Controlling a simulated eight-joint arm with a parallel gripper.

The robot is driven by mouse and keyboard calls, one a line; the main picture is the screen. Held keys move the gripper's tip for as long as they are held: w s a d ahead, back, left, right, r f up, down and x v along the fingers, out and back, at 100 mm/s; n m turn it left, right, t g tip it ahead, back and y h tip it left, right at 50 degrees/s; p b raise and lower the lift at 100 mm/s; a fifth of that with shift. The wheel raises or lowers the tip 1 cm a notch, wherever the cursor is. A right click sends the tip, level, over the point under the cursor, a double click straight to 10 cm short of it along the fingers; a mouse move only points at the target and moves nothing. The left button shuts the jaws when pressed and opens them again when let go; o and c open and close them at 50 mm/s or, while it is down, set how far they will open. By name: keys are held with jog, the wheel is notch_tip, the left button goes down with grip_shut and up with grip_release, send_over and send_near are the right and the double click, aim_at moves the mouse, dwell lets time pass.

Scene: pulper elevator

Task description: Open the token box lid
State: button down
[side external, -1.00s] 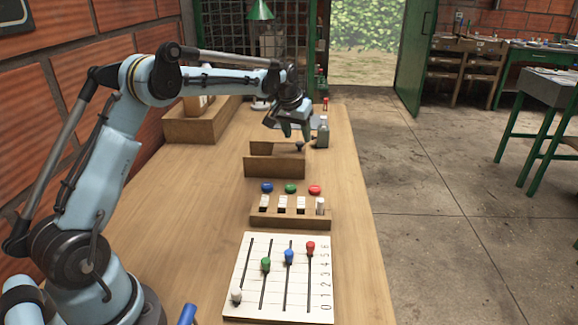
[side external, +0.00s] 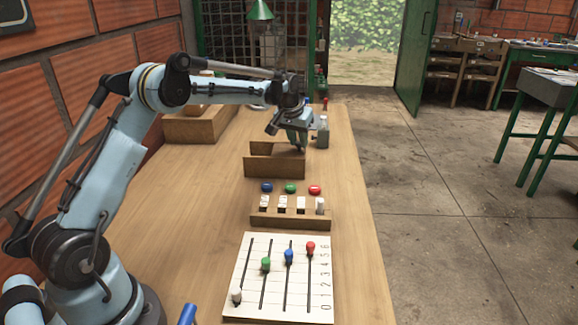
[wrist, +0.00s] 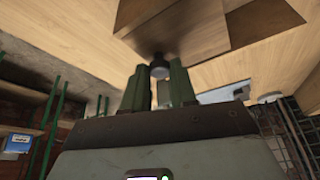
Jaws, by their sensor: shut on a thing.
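The wooden token box (side external: 274,168) stands mid-table in the side view, with a low front wall and a panel behind it. It shows close up at the top of the wrist view (wrist: 180,35). A small dark knob (wrist: 160,66) at the box's edge sits between the green fingertips in the wrist view. My gripper (side external: 301,146) is at the box's right back corner, tilted, and shut on the knob. It shows in the wrist view too (wrist: 160,74). The fingers hide the knob in the side view, and I cannot tell how far the lid stands open.
A wooden rack (side external: 290,217) with white blocks and blue, green and red discs stands in front of the box. A slider board (side external: 277,290) lies nearer. A grey metal piece (side external: 322,137) stands right of my gripper, and a wooden tray (side external: 195,128) is at the back left.

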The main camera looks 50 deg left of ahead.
aim_at(275, 148)
jog(key=s+a, duration=0.5)
jog(key=shift+s+a, duration=0.25)
jog(key=c, duration=0.9)
grip_release()
jog(key=v, duration=1.2)
